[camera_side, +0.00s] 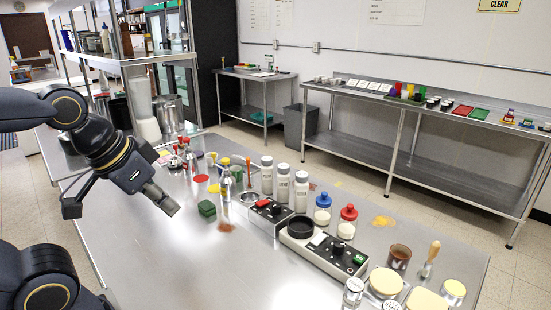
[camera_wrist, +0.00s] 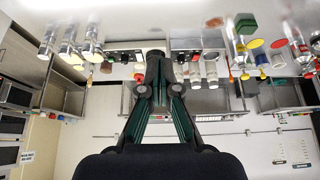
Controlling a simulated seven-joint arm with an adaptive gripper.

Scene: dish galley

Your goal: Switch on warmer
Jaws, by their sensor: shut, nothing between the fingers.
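A long control box (camera_side: 337,252) with a round black plate on its left end, a white label and a green switch sits on the steel table. A smaller control box (camera_side: 270,210) with a red part and black knobs stands just behind it. The frames do not settle which is the warmer, and the switch positions are too small to read. My gripper (camera_side: 172,207) is shut and empty above the table, well left of both boxes. In the wrist view my gripper (camera_wrist: 155,58) has its fingers together, partly covering the boxes behind.
White shakers (camera_side: 283,183), a blue-lidded jar (camera_side: 322,208) and a red-lidded jar (camera_side: 347,222) stand close behind the boxes. A green block (camera_side: 207,209) lies between my gripper and the boxes. Jars and a brush (camera_side: 431,258) crowd the right end. The front left of the table is clear.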

